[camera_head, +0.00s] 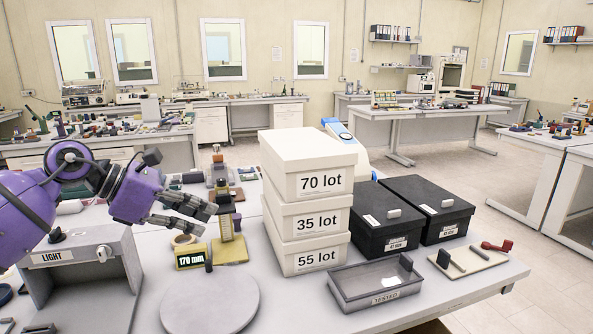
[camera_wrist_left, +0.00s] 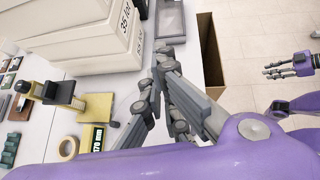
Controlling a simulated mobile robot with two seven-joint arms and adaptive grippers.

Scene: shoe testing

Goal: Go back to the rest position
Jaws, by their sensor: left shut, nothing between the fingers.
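My left arm, purple, comes in from the left in the head view. Its grey gripper (camera_head: 207,219) is shut and empty, above the table in front of the yellow-based measuring stand (camera_head: 229,250). In the left wrist view, the left gripper (camera_wrist_left: 160,78) has nothing between its fingers, with the table edge behind it. My right gripper (camera_wrist_left: 277,70) shows at the right of the left wrist view, over the floor and empty; I cannot tell whether it is open or shut. The right gripper is outside the head view.
White lot boxes (camera_head: 309,215) stand stacked right of the left gripper. Two black boxes (camera_head: 431,207) and a grey TESTED tray (camera_head: 347,296) are further right. A light box (camera_head: 113,236), a round plate (camera_head: 212,300) and a 170 mm display (camera_head: 191,257) are close below the left arm.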

